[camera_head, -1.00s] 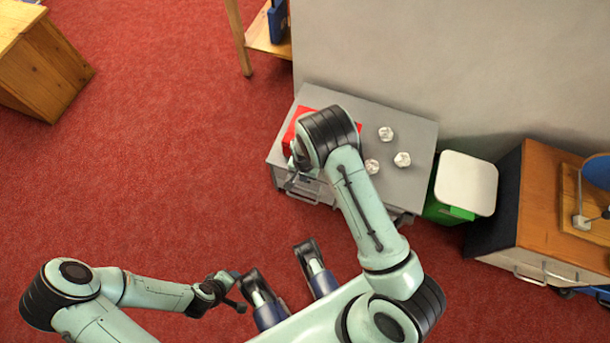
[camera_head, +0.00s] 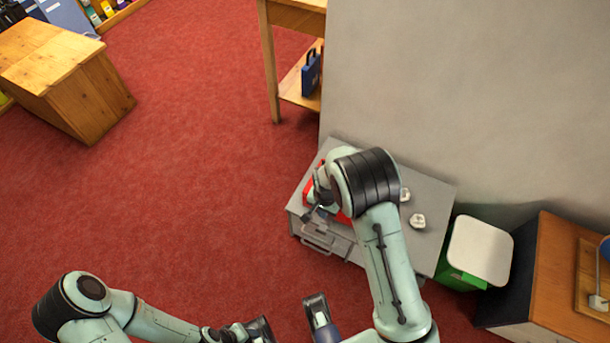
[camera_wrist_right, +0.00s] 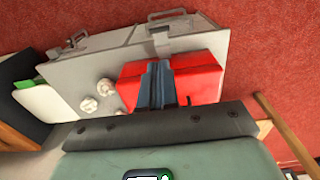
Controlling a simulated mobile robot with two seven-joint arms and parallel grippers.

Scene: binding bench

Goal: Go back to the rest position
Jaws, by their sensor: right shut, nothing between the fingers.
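My right arm reaches over a grey drawer cabinet (camera_head: 430,195). My right gripper (camera_head: 310,213) is at the cabinet's left front edge, partly hidden by its own wrist. In the right wrist view its fingers (camera_wrist_right: 157,85) are closed together and empty, in front of a red object (camera_wrist_right: 205,78) on the cabinet top. I cannot tell whether they touch it. The red object also shows in the head view (camera_head: 344,218), mostly covered by my arm. My left gripper (camera_head: 238,333) is low at the bottom edge of the head view, away from the cabinet; its jaws are not clear.
Crumpled white balls (camera_head: 417,220) lie on the cabinet. A green bin with a white lid (camera_head: 481,249) and a wooden-topped cabinet (camera_head: 560,270) stand to the right. A wall (camera_head: 460,90) rises behind. Red floor (camera_head: 200,180) is open to the left.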

